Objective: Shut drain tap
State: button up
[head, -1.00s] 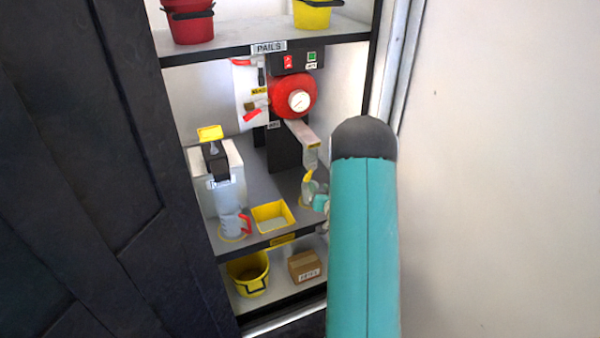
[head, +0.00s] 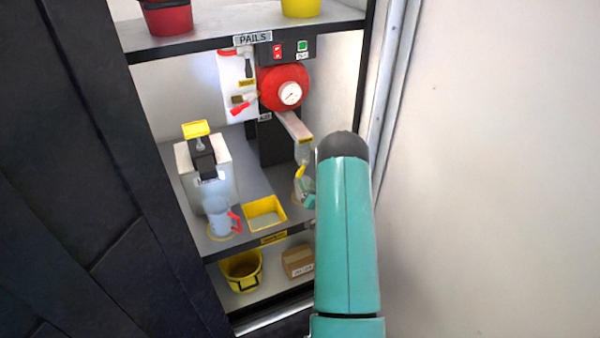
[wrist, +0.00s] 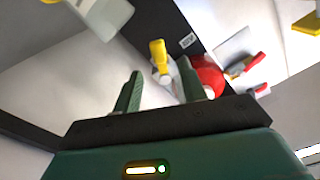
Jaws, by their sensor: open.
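No tap can be read as labelled drain. A yellow lever (head: 300,172) hangs below the grey spout arm (head: 294,127), at the right of the middle shelf. In the wrist view the yellow lever (wrist: 158,55) stands beyond my fingertips, in line with the gap between them. Two red-handled levers, an upper one (head: 228,52) and a lower one (head: 240,107) on a brass-coloured fitting, sit on a pale panel left of the round red body (head: 284,88). My gripper (wrist: 160,70) is open, with nothing visibly held. In the head view my arm hides most of it.
A yellow tray (head: 265,213), a clear jug with red handle (head: 222,215) and a white tank (head: 203,165) stand on the middle shelf. A yellow bucket (head: 241,270) and box (head: 298,261) sit below. A dark door (head: 90,150) bounds the left, a pale wall the right.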

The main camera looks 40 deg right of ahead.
aim_at(301, 174)
jog(key=x, duration=0.7)
jog(key=shift+w+d+f, duration=0.1)
jog(key=shift+w, duration=0.3)
grip_shut()
